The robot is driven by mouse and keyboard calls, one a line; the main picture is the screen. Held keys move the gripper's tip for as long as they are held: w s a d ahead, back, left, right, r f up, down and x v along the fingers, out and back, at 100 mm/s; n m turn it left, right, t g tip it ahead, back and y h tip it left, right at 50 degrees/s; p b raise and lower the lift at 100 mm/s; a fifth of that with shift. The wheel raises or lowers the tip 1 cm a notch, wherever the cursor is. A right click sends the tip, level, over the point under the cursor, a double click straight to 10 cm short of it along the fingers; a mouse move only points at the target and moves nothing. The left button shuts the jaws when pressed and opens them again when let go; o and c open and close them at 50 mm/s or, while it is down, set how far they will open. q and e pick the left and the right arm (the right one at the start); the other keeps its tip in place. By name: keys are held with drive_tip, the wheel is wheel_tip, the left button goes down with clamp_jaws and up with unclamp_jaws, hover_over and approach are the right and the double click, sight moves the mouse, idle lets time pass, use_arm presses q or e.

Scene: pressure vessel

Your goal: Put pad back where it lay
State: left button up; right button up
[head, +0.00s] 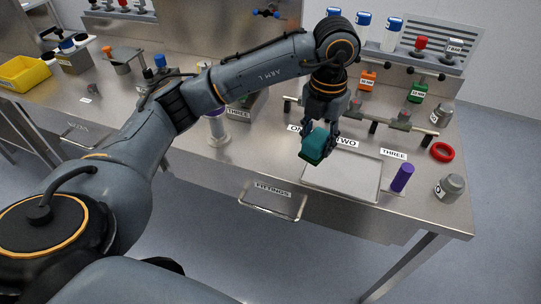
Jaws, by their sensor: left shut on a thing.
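The pad is a teal block (314,151). My left gripper (319,133) is shut on it and holds it, tilted, in front of the rail and over the back left part of a shallow metal tray (345,187). Whether the pad touches anything below cannot be told. Labels TWO (346,143) and THREE (394,154) lie behind the tray; another label is partly hidden by the gripper. My right gripper is not in view.
A purple cylinder (402,178) stands right of the tray, near a red ring (442,152) and grey canisters (449,187). A rail with clamps (373,127) runs behind. An open-topped FITTINGS drawer (272,201) is at the front edge.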

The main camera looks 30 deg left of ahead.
use_arm(q)
drive_tip(key=r+n, duration=0.2)
drive_tip(key=n, duration=0.1)
drive_tip(key=shift+w+d+r+n, duration=0.1)
drive_tip(key=shift+w+r+n, duration=0.1)
drive_tip(key=shift+w+n, duration=0.15)
drive_tip(key=shift+a, duration=0.2)
drive_tip(key=a+f+p, duration=0.1)
drive_tip(key=a+f, duration=0.1)
drive_tip(key=a, duration=0.2)
drive_tip(key=a+f+p, duration=0.1)
drive_tip(key=a+f, duration=0.2)
drive_tip(key=a, duration=0.1)
drive_tip(key=w+a+f+p, duration=0.1)
drive_tip(key=a+f, duration=0.2)
drive_tip(key=a, duration=0.1)
drive_tip(key=shift+w+a, duration=0.1)
drive_tip(key=shift+a, duration=0.05)
drive_tip(key=shift+w+a+f, duration=0.1)
drive_tip(key=shift+a+f, duration=0.25)
drive_tip(key=shift+f, duration=0.2)
drive_tip(key=f, duration=0.2)
drive_tip(key=f+p, duration=0.1)
drive_tip(key=shift+a+f, duration=0.1)
drive_tip(key=shift+a, duration=0.15)
drive_tip(key=shift+f, duration=0.25)
